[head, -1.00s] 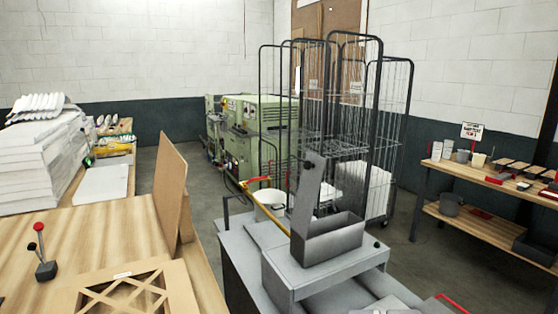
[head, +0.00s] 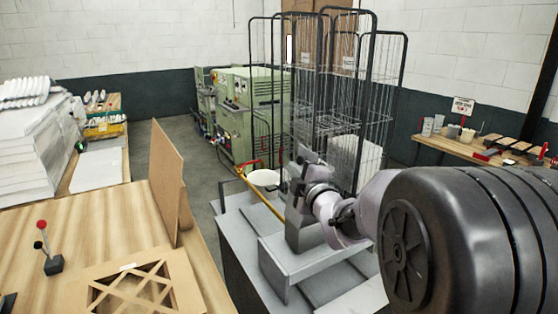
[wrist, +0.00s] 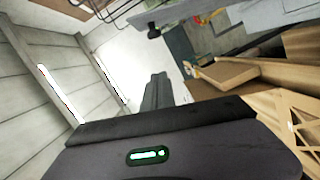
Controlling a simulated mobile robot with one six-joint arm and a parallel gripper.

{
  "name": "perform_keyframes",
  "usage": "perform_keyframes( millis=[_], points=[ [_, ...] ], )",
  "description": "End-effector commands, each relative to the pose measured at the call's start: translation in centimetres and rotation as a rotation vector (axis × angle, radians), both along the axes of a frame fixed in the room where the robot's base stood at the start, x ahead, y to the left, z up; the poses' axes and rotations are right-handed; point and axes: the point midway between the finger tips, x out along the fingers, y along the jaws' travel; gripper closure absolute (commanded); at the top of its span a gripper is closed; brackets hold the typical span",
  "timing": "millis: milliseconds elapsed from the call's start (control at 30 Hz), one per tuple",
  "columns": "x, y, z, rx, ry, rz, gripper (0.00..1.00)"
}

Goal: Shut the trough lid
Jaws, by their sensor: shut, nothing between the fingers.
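The trough (head: 305,239) is a small grey metal box on the grey machine top in the head view, largely hidden behind my arm. Its lid (head: 293,204) is a narrow grey plate that still appears raised at the left end. My gripper (head: 304,156) is at the lid's upper part, and whether they touch cannot be told. In the wrist view my gripper's grey fingers (wrist: 156,93) are together with nothing between them. Neither the lid nor the trough can be made out in the wrist view.
A wooden bench (head: 95,222) with an upright brown board (head: 166,180) stands at the left. Tall wire cages (head: 335,85) stand behind the trough, with a green machine (head: 240,110) further back. A shelf table (head: 470,150) is at the right.

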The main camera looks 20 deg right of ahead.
Motion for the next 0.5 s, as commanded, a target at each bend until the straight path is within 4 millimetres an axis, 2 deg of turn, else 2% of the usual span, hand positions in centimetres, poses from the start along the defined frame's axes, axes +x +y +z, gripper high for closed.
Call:
perform_keyframes(
  millis=[267,400,500],
  points=[
    [6.1,0.0,-0.4,0.002,0.002,0.001,1.00],
    [6.6,-2.3,-1.0,0.003,0.002,-0.004,1.00],
    [6.9,-3.2,-1.3,0.003,0.001,-0.002,1.00]
  ],
)
